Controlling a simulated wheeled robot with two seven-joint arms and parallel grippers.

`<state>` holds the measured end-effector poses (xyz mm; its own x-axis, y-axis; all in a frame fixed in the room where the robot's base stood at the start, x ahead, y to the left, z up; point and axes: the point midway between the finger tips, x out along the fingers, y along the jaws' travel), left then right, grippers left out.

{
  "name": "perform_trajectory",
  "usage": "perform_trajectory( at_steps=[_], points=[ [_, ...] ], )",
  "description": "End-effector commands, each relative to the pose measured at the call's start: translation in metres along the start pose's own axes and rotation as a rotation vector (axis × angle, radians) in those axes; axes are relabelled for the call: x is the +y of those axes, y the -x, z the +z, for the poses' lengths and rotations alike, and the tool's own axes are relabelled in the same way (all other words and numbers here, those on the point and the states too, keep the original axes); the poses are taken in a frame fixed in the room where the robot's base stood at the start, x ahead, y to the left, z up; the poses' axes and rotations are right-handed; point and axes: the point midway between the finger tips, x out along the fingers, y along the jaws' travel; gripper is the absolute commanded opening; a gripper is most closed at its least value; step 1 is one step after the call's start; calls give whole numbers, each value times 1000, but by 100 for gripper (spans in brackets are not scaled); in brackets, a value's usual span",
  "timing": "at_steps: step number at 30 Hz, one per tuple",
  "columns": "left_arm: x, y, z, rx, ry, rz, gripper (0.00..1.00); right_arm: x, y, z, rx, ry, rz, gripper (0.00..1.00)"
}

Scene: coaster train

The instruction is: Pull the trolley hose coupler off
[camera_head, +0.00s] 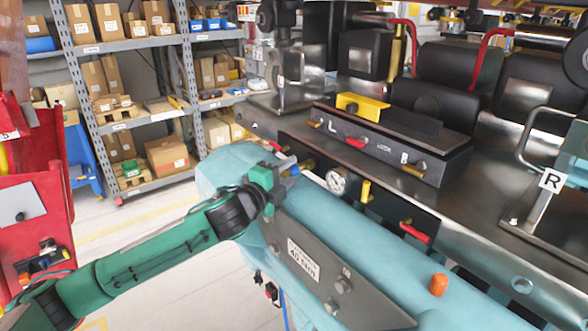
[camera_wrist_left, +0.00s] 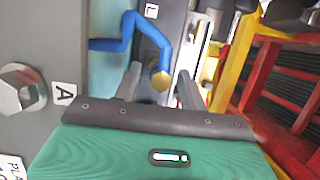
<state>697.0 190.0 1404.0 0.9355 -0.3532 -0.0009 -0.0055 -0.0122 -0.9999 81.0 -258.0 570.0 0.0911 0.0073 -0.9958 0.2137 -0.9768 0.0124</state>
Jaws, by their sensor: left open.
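A blue hose (camera_wrist_left: 128,32) with a brass end (camera_wrist_left: 160,80) shows in the left wrist view. The brass end appears between the two grey fingers of my left gripper (camera_wrist_left: 158,82), with space on both sides. I cannot tell how deep it lies between them. In the head view my left gripper (camera_head: 287,167) is open beside the dark valve panel, over the light blue tank. A small blue piece (camera_head: 293,171) shows at its fingertips. Whether the coupler is seated on a fitting is hidden. My right gripper is not in view.
The dark panel carries a pressure gauge (camera_head: 337,181) and brass valves, one with a red handle (camera_head: 414,233). A grey plate (camera_head: 325,272) lies along the light blue tank (camera_head: 385,262). A red cabinet (camera_head: 42,165) and shelves with boxes (camera_head: 170,155) stand left. Floor between is clear.

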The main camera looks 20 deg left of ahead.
Motion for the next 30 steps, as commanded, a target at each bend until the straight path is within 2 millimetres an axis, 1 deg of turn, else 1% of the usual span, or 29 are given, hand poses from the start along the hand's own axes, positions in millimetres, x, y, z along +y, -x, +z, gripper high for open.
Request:
perform_trajectory(
  at_steps=[7,8,12,14,30],
  points=[
    [0,-1,0,1,0,0,42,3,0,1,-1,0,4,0],
    [0,-1,0,1,0,0,38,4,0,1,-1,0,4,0],
    [0,-1,0,1,0,0,10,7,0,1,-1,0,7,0],
    [0,-1,0,1,0,0,0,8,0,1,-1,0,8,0],
    [0,4,1,0,1,0,0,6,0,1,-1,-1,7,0]
  ],
)
